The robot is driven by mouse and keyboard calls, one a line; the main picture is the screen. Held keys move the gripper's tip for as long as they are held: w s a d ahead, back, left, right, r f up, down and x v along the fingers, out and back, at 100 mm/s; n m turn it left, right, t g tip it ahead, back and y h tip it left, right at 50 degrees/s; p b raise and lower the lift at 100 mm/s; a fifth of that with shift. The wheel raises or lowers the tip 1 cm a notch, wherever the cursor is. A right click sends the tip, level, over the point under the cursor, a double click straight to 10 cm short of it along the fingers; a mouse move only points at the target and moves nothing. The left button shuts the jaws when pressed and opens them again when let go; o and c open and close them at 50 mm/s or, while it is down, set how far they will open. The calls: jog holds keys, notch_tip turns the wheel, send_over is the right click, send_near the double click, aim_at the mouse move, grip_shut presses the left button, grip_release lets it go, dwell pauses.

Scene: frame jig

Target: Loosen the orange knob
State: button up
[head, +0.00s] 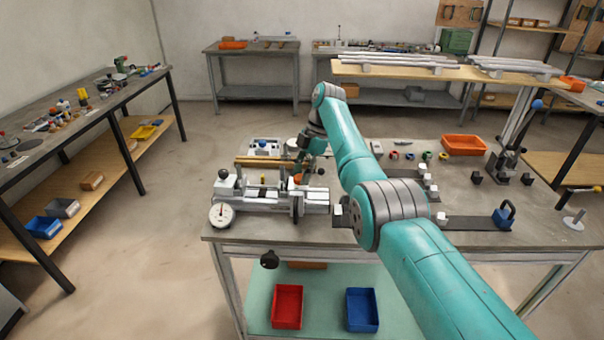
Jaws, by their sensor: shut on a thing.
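The gripper is small and dark in this view. Its fingers are closed at the knob, and they and the wrist hide part of it. How far the knob is turned cannot be seen.
Small parts, an orange tray (464,145) and a blue clamp (503,216) are to the right. My arm crosses the table's middle.

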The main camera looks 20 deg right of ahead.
jog(key=shift+f, duration=0.1)
dwell(0.4)
jog(key=o, duration=1.1)
jog(key=shift+o, duration=0.2)
notch_tip(320, 180, up, 10)
